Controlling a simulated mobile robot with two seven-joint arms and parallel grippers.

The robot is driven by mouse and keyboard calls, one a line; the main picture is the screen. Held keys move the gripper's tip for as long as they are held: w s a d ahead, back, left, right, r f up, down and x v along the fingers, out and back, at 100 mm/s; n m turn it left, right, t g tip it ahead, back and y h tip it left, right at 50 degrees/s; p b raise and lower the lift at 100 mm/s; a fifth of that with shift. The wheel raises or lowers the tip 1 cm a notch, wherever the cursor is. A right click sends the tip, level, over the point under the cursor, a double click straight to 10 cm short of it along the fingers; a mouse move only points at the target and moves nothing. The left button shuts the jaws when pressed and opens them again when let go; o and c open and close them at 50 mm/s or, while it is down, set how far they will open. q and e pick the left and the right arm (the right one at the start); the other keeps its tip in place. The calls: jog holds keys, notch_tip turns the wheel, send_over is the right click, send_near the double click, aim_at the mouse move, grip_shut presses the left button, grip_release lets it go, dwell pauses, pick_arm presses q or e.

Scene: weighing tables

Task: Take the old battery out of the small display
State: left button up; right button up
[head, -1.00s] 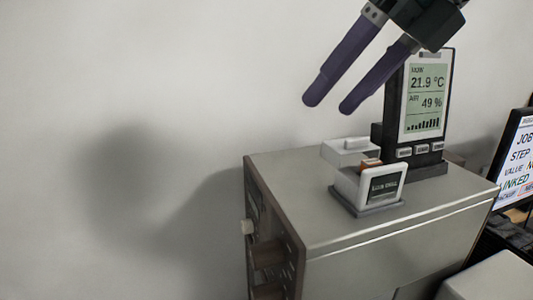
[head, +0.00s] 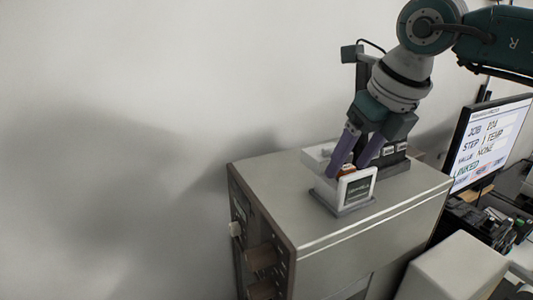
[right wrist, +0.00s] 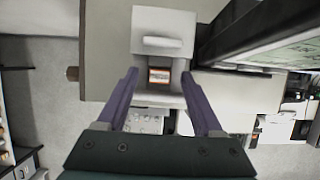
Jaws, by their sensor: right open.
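The small display (head: 357,187) is a white unit with a dark screen, standing on a grey base on top of a metal cabinet (head: 265,178). The battery (right wrist: 159,75), orange with a pale label, sits in the open slot of the display's white housing (right wrist: 162,45). In the head view only a bit of the orange battery (head: 347,170) shows. My right gripper (head: 347,166) is open with its purple fingers pointing down at the housing. In the right wrist view the fingertips (right wrist: 160,76) are on either side of the battery, apart from it. My left gripper is not in view.
A taller dark display (right wrist: 270,35) stands close beside the small one; my right arm hides most of it in the head view. A monitor (head: 490,140) stands to the right. A pale box (head: 450,270) is in front right. The cabinet top left of the small display is clear.

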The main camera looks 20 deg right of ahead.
jog(key=shift+w+f, duration=0.1)
jog(key=shift+f, duration=0.25)
jog(key=shift+c, duration=0.3)
grip_shut()
